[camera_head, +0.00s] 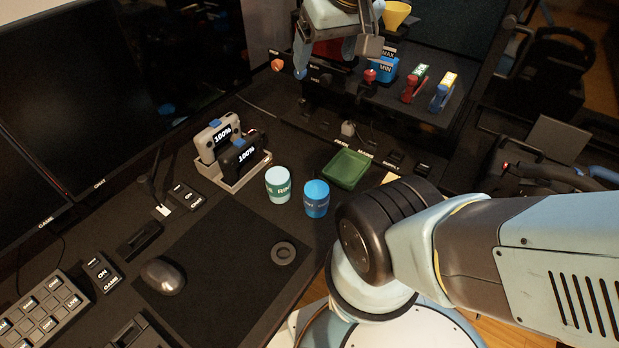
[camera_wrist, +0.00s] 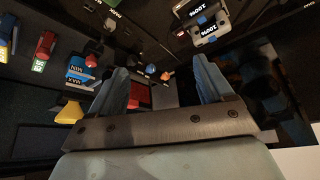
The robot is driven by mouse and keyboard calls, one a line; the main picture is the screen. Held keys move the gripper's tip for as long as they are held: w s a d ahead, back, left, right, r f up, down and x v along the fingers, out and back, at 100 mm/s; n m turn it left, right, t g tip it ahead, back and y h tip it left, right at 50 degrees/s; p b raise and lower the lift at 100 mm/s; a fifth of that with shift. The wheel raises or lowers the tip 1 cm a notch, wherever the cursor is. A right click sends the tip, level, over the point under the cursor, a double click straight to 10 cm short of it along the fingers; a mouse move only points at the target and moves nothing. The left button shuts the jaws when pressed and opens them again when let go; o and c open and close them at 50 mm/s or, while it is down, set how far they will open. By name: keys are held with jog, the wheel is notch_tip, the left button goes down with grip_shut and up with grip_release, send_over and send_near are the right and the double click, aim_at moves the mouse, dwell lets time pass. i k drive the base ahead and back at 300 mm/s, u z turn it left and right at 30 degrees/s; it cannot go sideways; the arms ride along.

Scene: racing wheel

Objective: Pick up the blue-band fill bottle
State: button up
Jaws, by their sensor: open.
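No bottle with a blue band can be made out for certain. The nearest match is a blue container marked MAX and MIN (camera_head: 383,66) on the back shelf, just right of my gripper (camera_head: 326,62); it also shows at the left of the wrist view (camera_wrist: 82,72). A blue piece with a yellow label (camera_head: 443,92) stands further right, beside a red one with a green label (camera_head: 415,83). My gripper is open above the shelf. In the wrist view, a red object (camera_wrist: 139,97) shows between the spread fingers, apparently below them; nothing is visibly held.
A yellow funnel (camera_head: 397,14) is right of my gripper. On the desk are a teal cup (camera_head: 278,186), a blue cup (camera_head: 316,199), a green tray (camera_head: 346,169) and a holder (camera_head: 236,182) with two devices. Monitors stand left.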

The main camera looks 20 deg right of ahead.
aim_at(316, 188)
jog(key=k, duration=2.25)
jog(key=z, duration=0.6)
jog(key=i, duration=1.45)
